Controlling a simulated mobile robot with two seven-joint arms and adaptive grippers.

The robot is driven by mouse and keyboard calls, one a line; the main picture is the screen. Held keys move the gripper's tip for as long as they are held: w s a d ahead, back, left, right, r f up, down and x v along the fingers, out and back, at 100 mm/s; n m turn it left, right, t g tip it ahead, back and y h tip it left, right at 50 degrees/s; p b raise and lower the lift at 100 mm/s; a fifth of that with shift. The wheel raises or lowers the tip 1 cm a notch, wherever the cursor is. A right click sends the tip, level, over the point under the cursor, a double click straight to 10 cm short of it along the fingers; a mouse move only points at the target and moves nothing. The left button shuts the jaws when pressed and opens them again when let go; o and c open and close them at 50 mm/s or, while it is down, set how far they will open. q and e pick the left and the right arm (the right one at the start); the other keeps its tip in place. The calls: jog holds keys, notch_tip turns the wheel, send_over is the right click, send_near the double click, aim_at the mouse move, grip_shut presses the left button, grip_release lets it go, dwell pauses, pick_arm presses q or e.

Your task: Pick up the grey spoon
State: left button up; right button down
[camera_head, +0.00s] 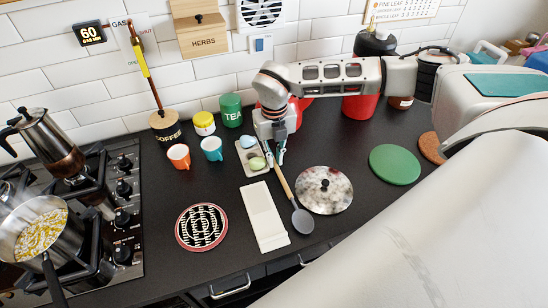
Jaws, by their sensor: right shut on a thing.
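The grey spoon (302,221) has a grey bowl and a light wooden handle. It slants across the dark worktop, its bowl towards the front and its handle running up to my right gripper. My right gripper (276,157) comes in from the right and points down. Its fingers are shut on the top end of the handle. I cannot tell whether the bowl touches the worktop. My left gripper is out of view.
A white rectangular tray (263,222) lies just left of the spoon, and a pot lid (324,184) just right. A dish with soap-like pieces (255,172) sits by the gripper. A striped round trivet (190,244), green mat (395,165) and gas hob (128,240) surround them.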

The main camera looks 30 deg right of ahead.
notch_tip(320, 180, up, 19)
jog(key=shift+w+r, duration=0.15)
jog(key=shift+a, duration=0.15)
dwell(1.1)
